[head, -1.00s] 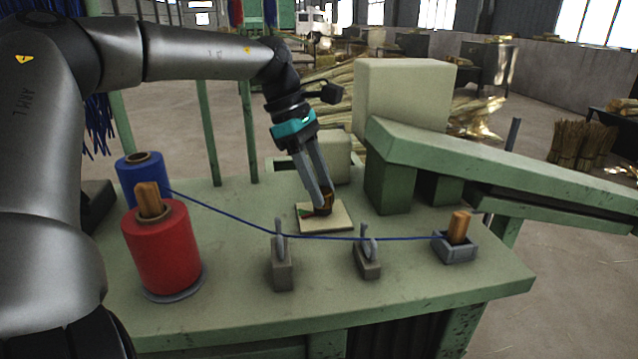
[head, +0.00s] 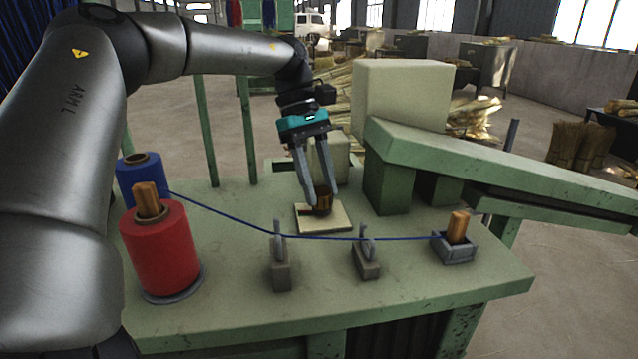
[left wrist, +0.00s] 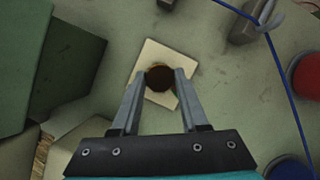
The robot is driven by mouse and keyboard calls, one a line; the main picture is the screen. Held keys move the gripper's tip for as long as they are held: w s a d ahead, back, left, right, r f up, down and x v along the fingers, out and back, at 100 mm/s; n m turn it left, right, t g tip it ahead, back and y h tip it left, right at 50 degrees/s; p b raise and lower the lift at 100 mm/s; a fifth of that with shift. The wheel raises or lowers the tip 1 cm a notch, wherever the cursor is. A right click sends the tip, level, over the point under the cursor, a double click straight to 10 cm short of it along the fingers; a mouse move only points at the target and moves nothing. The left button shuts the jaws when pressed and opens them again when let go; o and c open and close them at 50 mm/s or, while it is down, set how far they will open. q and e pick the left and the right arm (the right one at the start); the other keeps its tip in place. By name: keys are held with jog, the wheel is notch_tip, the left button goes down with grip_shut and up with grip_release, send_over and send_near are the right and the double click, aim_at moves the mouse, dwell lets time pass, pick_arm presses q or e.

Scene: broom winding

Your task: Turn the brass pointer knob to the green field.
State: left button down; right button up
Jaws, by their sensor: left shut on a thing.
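The brass pointer knob (head: 322,204) stands on a square cream plate (head: 340,224) on the green machine table. My left gripper (head: 320,196) reaches down from above, with its two fingers closed on the sides of the knob. In the head view the brown pointer part sticks out toward the left of the plate. In the left wrist view the knob's dark round top (left wrist: 160,78) sits between my left fingertips (left wrist: 160,76). A small green patch (left wrist: 175,92) shows beside it, partly covered by a finger. My right gripper is not in view.
A red spool (head: 160,255) and a blue spool (head: 142,180) stand at the left. A blue strand runs from the blue spool past two grey guides (head: 281,270) (head: 367,262) to a grey holder (head: 455,248). A green beam (head: 480,165) lies at the right.

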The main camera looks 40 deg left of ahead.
pick_arm(q)
jog(key=shift+c, duration=2.1)
grip_release()
jog(key=s+p+v, duration=0.1)
jog(key=p+v, duration=0.2)
jog(key=v, duration=1.2)
jog(key=shift+w+r+p, duration=0.15)
jog(key=shift+w+p, duration=0.2)
jog(key=shift+w, duration=0.1)
jog(key=shift+d, duration=0.15)
